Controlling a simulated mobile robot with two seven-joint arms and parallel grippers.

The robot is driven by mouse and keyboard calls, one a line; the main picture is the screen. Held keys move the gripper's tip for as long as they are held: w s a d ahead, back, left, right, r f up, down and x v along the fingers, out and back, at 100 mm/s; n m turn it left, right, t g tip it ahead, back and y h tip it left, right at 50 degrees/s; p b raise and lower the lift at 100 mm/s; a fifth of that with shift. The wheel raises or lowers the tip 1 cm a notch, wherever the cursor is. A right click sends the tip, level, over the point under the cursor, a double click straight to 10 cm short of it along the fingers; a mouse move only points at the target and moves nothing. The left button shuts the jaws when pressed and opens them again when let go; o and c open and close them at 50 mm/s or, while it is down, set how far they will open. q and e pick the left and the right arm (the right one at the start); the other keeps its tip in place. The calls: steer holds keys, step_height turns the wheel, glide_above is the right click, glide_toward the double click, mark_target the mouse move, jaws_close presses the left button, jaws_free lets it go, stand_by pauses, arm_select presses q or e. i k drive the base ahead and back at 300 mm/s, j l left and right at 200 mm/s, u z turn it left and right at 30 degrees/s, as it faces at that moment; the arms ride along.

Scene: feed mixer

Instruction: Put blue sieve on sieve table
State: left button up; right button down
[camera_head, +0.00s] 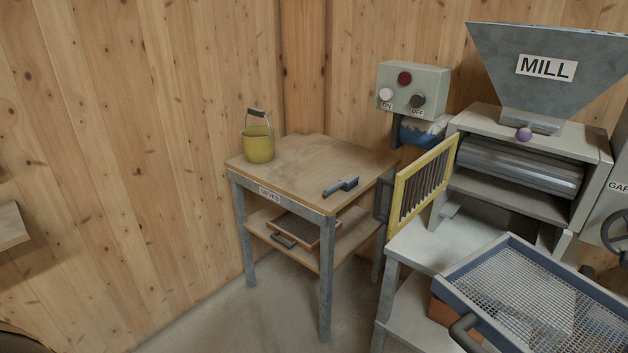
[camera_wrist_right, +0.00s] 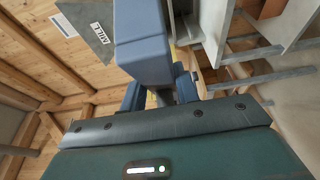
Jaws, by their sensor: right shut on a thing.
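The blue sieve (camera_head: 481,258) has a blue frame, a wire mesh and a dark handle. It is at the lower right of the head view, in front of the mill, partly cut off by the frame edge. My right gripper (camera_wrist_right: 160,95) shows only in its wrist view, shut on the sieve's handle, with the blue frame (camera_wrist_right: 140,45) edge-on beyond the fingers. The sieve table (camera_head: 300,165) is a wooden-topped table with metal legs and a front label, left of the mill. My left gripper is not in view.
A yellow bucket (camera_head: 259,146) stands at the table's back left. A brush (camera_head: 341,187) lies near its front right edge. An orange-framed sieve (camera_head: 292,232) lies on the lower shelf. A yellow sieve (camera_head: 422,182) stands upright between table and mill (camera_head: 545,150). The tabletop's middle is clear.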

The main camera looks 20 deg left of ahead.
mark_target(302, 171)
steer(key=k+j+u, duration=0.15)
steer(key=j, duration=0.25)
steer(key=j+u, duration=0.1)
steer(key=j, duration=0.3)
steer(key=i+j+u, duration=0.35)
steer(key=i+j, duration=0.25)
steer(key=j, duration=0.2)
steer(key=i+j+u, duration=0.4)
steer(key=i+j, duration=0.3)
steer(key=i+l, duration=0.45)
